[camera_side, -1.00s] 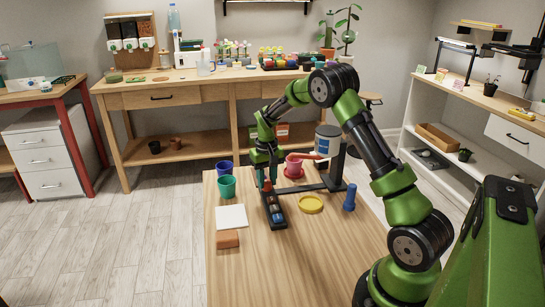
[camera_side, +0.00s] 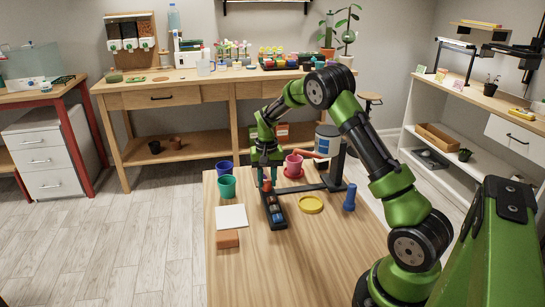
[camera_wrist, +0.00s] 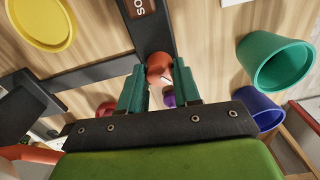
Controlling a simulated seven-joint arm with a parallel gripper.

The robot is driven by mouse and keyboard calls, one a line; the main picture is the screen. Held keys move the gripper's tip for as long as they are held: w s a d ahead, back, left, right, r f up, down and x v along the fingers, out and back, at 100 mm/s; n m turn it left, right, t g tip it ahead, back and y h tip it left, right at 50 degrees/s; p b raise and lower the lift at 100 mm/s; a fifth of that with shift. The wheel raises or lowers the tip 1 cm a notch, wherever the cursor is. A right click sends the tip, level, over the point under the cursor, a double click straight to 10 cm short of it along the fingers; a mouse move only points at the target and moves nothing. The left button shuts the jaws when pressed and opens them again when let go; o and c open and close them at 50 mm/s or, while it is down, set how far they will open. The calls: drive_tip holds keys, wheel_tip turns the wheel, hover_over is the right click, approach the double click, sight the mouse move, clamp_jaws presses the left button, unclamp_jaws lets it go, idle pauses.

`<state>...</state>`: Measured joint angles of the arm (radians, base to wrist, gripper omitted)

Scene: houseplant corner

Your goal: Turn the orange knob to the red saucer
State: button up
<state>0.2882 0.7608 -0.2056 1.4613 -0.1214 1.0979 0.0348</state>
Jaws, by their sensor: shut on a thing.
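The orange knob (camera_wrist: 159,66) shows between my fingertips in the wrist view, at the end of a long black bar. My gripper (camera_wrist: 158,85) is shut on it from both sides. In the side view my gripper (camera_side: 267,182) points down at the bar's far end, and the knob (camera_side: 267,185) shows between its green fingers. The red saucer (camera_side: 294,176) lies right of my gripper, with a red pot (camera_side: 293,161) on it. A red rim at the wrist view's lower left is mostly hidden.
A dark stand with a canister (camera_side: 327,140) rises behind the saucers.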

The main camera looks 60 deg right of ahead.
sight(268, 183)
drive_tip(key=o, duration=1.1)
drive_tip(key=shift+c, duration=0.2)
wheel_tip(268, 183, up, 17)
drive_tip(key=shift+d, duration=0.1)
drive_tip(key=s+a+r+n+t+y, duration=0.1)
drive_tip(key=s+a+r+n+t, duration=0.1)
drive_tip(key=s+a, duration=0.9)
drive_tip(key=s+a+r+n+t+y, duration=0.1)
drive_tip(key=s+a+n+t, duration=0.3)
drive_tip(key=s+a, duration=0.6)
drive_tip(key=a+r+t, duration=0.1)
drive_tip(key=a, duration=0.2)
drive_tip(key=shift+s+r, duration=0.25)
drive_tip(key=shift+s, duration=0.15)
